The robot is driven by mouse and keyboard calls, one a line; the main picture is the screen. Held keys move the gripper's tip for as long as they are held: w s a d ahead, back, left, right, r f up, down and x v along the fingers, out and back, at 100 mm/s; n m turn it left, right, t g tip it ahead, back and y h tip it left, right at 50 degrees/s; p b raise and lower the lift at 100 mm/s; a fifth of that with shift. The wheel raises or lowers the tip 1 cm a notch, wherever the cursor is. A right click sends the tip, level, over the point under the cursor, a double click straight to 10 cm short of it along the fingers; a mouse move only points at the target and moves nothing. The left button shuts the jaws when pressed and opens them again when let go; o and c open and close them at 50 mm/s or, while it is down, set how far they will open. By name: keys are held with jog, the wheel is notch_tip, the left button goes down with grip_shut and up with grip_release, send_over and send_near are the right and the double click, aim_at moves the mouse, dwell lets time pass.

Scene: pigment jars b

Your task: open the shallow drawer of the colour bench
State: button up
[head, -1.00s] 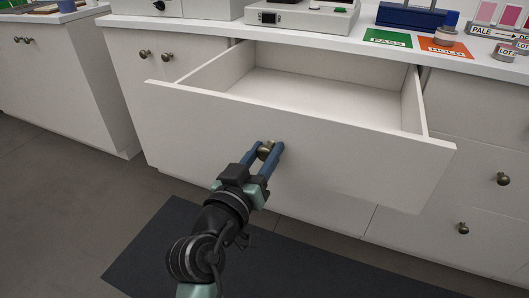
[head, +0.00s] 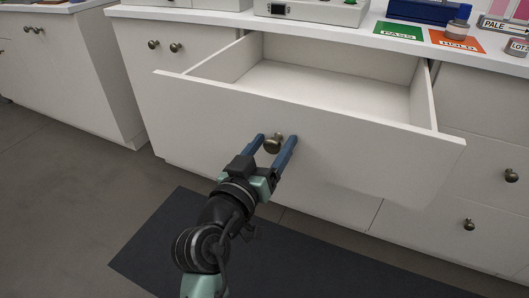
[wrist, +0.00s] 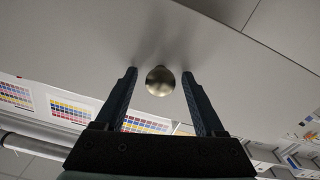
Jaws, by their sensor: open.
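The shallow drawer (head: 300,131) of the white colour bench (head: 455,100) stands pulled out, and its inside looks empty. Its round brass knob (head: 273,143) sits at the middle of the drawer front. My gripper (head: 277,139) is open, with one blue finger on each side of the knob. In the wrist view, the knob (wrist: 160,81) shows between the two fingertips (wrist: 159,72), with a gap on both sides. My gripper holds nothing.
On the bench top are a green PASS card (head: 398,31), an orange HOLD card (head: 457,41) with a jar (head: 458,24) on it, and a pale instrument (head: 313,11). Closed drawers with knobs (head: 511,175) are at the right. A dark mat (head: 290,262) lies on the floor.

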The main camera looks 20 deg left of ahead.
jog(key=s+p, duration=0.1)
jog(key=s, duration=1.1)
jog(key=shift+s+a, duration=0.25)
jog(key=shift+s, duration=0.15)
jog(key=w+d+r+m+t, duration=0.1)
jog(key=w+d+r+t, duration=0.3)
jog(key=r, duration=0.7)
jog(key=w+d+r+m, duration=0.1)
jog(key=d+r+m, duration=0.1)
jog(key=d+r, duration=0.6)
jog(key=s+d+r+t, duration=0.3)
jog(key=s+r, duration=0.1)
jog(key=r, duration=0.6)
jog(key=s+d+r+t, duration=0.2)
jog(key=s+r+t, duration=0.15)
jog(key=r, duration=0.65)
notch_tip(320, 180, up, 35)
jog(key=g+p, duration=0.1)
jog(key=p, duration=3.5)
jog(key=shift+a+y+p, duration=0.25)
jog(key=shift+y+p, duration=0.05)
jog(key=shift+p, duration=0.1)
